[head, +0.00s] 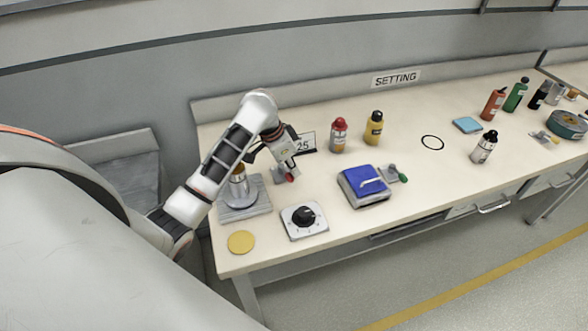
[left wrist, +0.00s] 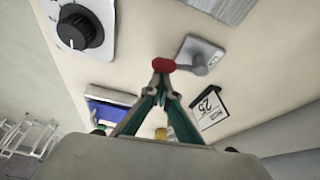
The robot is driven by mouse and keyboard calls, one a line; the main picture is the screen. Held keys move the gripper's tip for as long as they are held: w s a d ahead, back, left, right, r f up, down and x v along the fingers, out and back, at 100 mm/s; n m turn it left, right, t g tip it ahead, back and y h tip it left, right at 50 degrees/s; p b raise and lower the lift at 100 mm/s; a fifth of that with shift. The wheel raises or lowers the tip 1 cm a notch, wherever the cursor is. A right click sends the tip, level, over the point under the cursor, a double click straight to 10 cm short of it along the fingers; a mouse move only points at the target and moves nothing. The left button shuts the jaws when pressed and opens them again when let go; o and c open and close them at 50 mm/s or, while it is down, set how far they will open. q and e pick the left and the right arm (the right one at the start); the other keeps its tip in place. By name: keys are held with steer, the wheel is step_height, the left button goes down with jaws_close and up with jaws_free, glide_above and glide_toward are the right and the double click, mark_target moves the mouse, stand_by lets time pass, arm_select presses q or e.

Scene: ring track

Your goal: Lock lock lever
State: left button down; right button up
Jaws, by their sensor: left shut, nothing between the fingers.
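A small lever with a red knob (head: 290,178) and a grey base stands near the back left of the bench. It also shows in the left wrist view, with its red knob (left wrist: 163,64) and its grey base (left wrist: 203,54) to the right of the knob. My left gripper (head: 287,168) is over this lever from behind. In the left wrist view my left gripper's fingertips (left wrist: 164,80) are shut and empty, right at the red knob; whether they touch it I cannot tell. The gripper partly hides the lever in the head view. My right gripper is in neither view.
A dial box (head: 304,218) stands in front of the lever. A metal stand (head: 246,205) is left of it. A "25" card (head: 306,143) is behind. A blue-topped device (head: 364,184) and a green-knobbed lever (head: 396,174) stand to the right, with bottles (head: 374,128) behind.

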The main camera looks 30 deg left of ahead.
arm_select(q)
steer(key=shift+w+d, duration=0.1)
steer(key=shift+w, duration=0.25)
steer(key=w, duration=0.1)
steer(key=d+r, duration=0.1)
steer(key=w, duration=0.1)
steer(key=shift+w+d+r, duration=0.3)
steer(key=shift+w, duration=0.05)
steer(key=v, duration=0.9)
steer(key=shift+s, duration=0.25)
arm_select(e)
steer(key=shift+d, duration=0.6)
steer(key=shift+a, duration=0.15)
arm_select(q)
steer(key=shift+d, duration=0.1)
